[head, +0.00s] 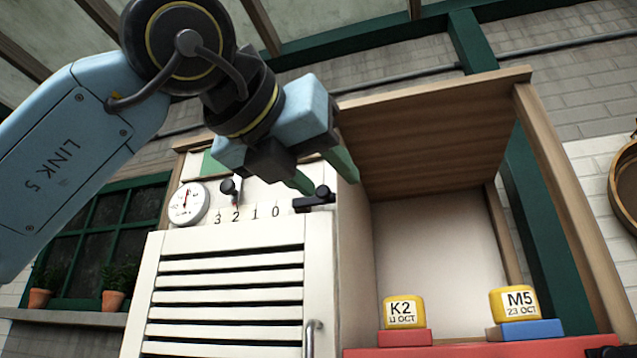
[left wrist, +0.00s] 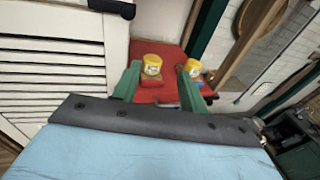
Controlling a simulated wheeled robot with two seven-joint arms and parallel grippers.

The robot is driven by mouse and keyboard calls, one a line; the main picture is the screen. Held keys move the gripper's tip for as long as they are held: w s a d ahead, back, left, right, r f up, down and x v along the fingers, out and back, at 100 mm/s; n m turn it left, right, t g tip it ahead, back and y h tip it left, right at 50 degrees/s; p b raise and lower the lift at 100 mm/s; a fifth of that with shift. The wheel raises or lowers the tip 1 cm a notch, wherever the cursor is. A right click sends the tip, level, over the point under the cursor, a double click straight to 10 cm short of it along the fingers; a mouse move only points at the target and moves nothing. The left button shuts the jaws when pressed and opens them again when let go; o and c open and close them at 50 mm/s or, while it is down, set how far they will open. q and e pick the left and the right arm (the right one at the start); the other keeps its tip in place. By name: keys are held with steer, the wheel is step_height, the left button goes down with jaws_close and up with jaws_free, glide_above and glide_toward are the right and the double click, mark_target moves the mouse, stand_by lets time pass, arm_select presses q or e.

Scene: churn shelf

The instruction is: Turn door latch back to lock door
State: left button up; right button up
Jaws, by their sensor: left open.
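The white louvred door (head: 228,238) stands closed or nearly closed in its frame. A black latch (head: 311,203) with a round knob sits at its top right corner, with its bar lying roughly sideways. My left gripper (head: 327,175) is open and empty, with its green fingers just above and around the latch area; I cannot tell whether they touch it. In the left wrist view the door (left wrist: 60,70) is at the left, and a black bar that looks like the latch (left wrist: 112,8) is at the top, outside the fingers (left wrist: 159,68). My right gripper is not seen.
A dial gauge (head: 188,204) and a small black lever (head: 229,187) over a number scale are left of the latch.

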mark_target(322, 189)
arm_select(q)
steer(key=s+a+r+n+t+y, duration=0.3)
steer(key=a+r+y, duration=0.1)
steer(key=p+x, duration=0.5)
steer(key=x, duration=0.7)
steer(key=shift+w+d, duration=0.1)
steer(key=shift+w, duration=0.3)
steer(key=shift+w+d+f+p, duration=0.15)
steer(key=shift+w+p, duration=0.15)
steer(key=shift+w, duration=0.15)
jaws_close()
